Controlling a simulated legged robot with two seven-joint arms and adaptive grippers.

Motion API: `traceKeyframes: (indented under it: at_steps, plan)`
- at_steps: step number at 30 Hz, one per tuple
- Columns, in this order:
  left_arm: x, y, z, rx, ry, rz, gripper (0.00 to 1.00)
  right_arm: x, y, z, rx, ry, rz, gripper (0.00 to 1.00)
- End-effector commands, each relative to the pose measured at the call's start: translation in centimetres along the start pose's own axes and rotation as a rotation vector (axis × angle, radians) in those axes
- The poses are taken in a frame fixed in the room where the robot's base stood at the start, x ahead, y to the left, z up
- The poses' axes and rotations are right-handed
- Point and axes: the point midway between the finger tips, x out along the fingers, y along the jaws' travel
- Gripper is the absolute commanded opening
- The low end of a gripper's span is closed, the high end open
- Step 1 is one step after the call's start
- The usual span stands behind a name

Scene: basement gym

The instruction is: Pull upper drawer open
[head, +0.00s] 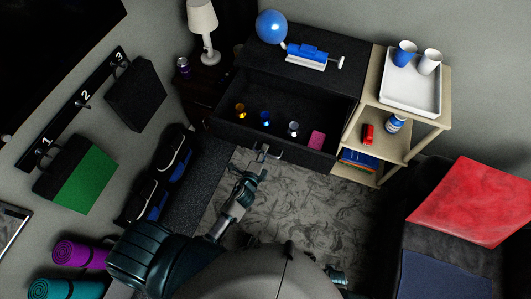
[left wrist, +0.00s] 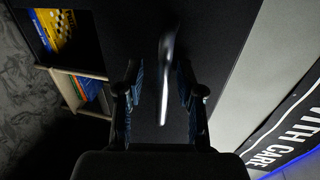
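The dark upper drawer (head: 231,129) stands pulled out from the black dresser (head: 335,75), with its inside visible from above. In the left wrist view the fingers (left wrist: 163,95) are open, one on each side of the bright handle (left wrist: 166,70), with a visible gap on both sides. A teal part of mine at the bottom edge may be my right gripper (head: 338,276); its fingers are unclear.
A wooden shelf (head: 440,110) with a white tray stands right of the dresser. A lamp (head: 203,25) stands at the left, and a blue ball (head: 271,26) is on the dresser top. Patterned floor (head: 300,205) before the drawer is clear.

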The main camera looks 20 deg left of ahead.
Motion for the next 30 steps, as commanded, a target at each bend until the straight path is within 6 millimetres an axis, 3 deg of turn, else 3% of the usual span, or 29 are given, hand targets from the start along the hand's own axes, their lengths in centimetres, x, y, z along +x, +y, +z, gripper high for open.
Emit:
traceKeyframes:
  at_steps: [8,21,30]
  plan:
    - [-0.8,-0.1,-0.5,0.001,0.003,-0.001,0.37,-0.1,-0.3,-0.3,0.001,0.004,-0.005,0.0]
    - [-9.7,0.2,0.2,-0.004,0.001,0.003,0.37,-0.1,-0.2,-0.2,0.001,0.002,-0.002,0.0]
    - [-11.9,0.1,0.3,-0.003,0.001,0.0,0.37,-0.1,-0.2,-0.1,0.0,0.002,-0.002,0.0]
